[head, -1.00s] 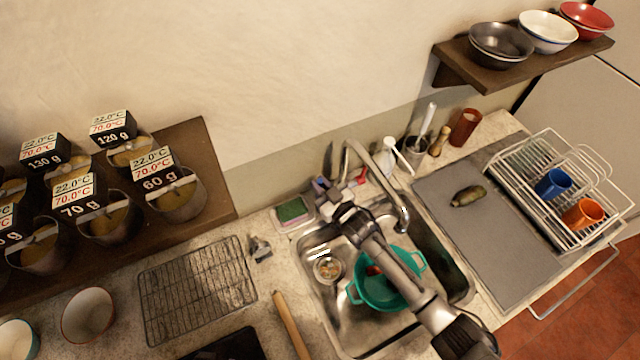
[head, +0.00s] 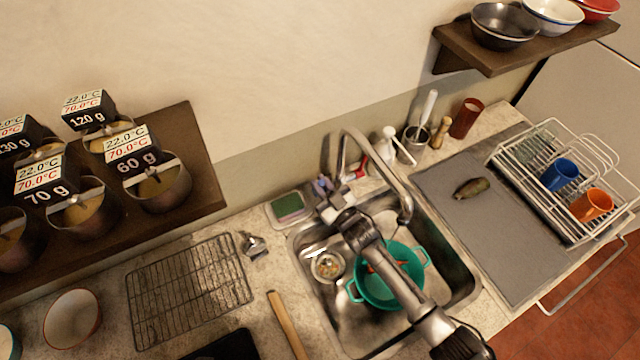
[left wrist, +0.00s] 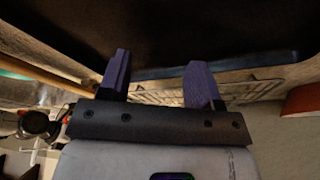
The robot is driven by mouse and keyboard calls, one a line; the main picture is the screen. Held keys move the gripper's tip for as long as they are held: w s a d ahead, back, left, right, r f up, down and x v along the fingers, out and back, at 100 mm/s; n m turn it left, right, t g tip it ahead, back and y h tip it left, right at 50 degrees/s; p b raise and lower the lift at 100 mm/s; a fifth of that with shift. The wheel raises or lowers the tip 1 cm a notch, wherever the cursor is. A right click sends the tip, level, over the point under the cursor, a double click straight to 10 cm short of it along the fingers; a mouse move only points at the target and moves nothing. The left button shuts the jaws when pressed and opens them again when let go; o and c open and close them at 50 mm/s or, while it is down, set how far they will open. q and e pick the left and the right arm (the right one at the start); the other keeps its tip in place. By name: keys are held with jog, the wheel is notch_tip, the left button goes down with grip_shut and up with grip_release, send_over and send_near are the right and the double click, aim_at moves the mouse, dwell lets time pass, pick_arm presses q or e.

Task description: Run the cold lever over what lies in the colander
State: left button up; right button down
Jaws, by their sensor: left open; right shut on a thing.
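The green colander (head: 367,289) sits in the steel sink, with something orange-red (head: 392,266) lying in it, partly hidden by my right arm. The tall faucet (head: 384,165) arches over the sink, its spout end above the colander's far side. My right gripper (head: 325,190) is at the faucet's base, left of the red lever (head: 357,172). It is shut on what appears to be the cold lever, which its fingers hide. I see no clear water stream. My left gripper (left wrist: 158,77) is open and empty in the left wrist view, under a dark surface.
A strainer (head: 327,266) lies in the sink's left part. A sponge holder (head: 289,207) and a wire rack (head: 190,292) are left of it. A grey mat (head: 470,235) and a dish rack (head: 552,205) are to the right.

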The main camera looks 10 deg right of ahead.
jog(key=c, duration=1.1)
grip_release()
jog(key=shift+c, duration=0.2)
jog(key=v, duration=1.3)
jog(key=shift+s+d, duration=0.25)
jog(key=shift+s, duration=0.1)
jog(key=shift+f, duration=0.1)
